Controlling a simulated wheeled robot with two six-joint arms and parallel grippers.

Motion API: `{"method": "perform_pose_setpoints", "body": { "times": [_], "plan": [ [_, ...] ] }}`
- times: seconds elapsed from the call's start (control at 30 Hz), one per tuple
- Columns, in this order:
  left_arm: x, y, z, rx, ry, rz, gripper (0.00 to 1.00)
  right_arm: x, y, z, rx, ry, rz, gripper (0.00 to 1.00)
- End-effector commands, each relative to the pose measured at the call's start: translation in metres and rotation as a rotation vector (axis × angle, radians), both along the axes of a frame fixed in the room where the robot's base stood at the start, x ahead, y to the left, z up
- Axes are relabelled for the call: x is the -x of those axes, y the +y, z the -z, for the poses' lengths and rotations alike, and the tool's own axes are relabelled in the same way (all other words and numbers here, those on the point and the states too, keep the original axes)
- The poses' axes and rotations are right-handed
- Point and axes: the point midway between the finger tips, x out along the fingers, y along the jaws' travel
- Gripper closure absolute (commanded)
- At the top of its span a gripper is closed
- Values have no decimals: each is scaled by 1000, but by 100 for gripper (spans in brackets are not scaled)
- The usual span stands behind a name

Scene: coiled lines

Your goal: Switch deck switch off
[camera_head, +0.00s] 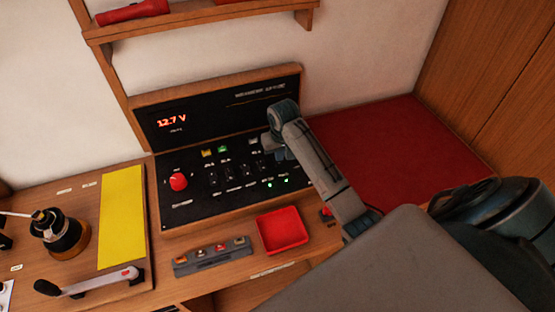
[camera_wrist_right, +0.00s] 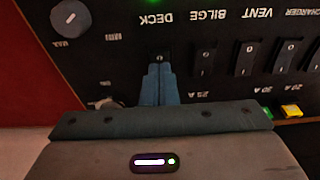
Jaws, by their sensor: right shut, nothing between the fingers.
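The deck switch (camera_wrist_right: 160,54) is a small black rocker in the right wrist view, which shows the panel upside down. It sits under the DECK label, beside the bilge switch (camera_wrist_right: 206,62). A green light (camera_wrist_right: 152,2) glows beyond the DECK label. My right gripper (camera_wrist_right: 159,68) is shut and empty, its fingertips at the deck switch and covering part of it; I cannot tell whether they touch. In the head view my right gripper (camera_head: 277,152) is over the right part of the black switch panel (camera_head: 190,210) and hides the deck switch. My left gripper is not in view.
A round knob (camera_wrist_right: 71,18) lies beside the deck switch, and the vent switch (camera_wrist_right: 245,57) beyond bilge. A red knob (camera_head: 178,181) is at the panel's left. A red tray (camera_head: 282,231) and a grey block with buttons (camera_head: 212,256) stand in front. A shelf (camera_head: 200,17) hangs above.

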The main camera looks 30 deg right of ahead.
Motion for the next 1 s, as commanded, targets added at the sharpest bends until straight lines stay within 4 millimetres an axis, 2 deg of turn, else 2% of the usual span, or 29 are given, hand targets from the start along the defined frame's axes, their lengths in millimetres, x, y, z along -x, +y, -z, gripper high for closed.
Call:
{"method": "perform_pose_setpoints", "body": {
  "times": [1.0],
  "plan": [
    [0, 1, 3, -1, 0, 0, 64, 0, 0, 10, 0, 0, 0, 100]
  ]
}}
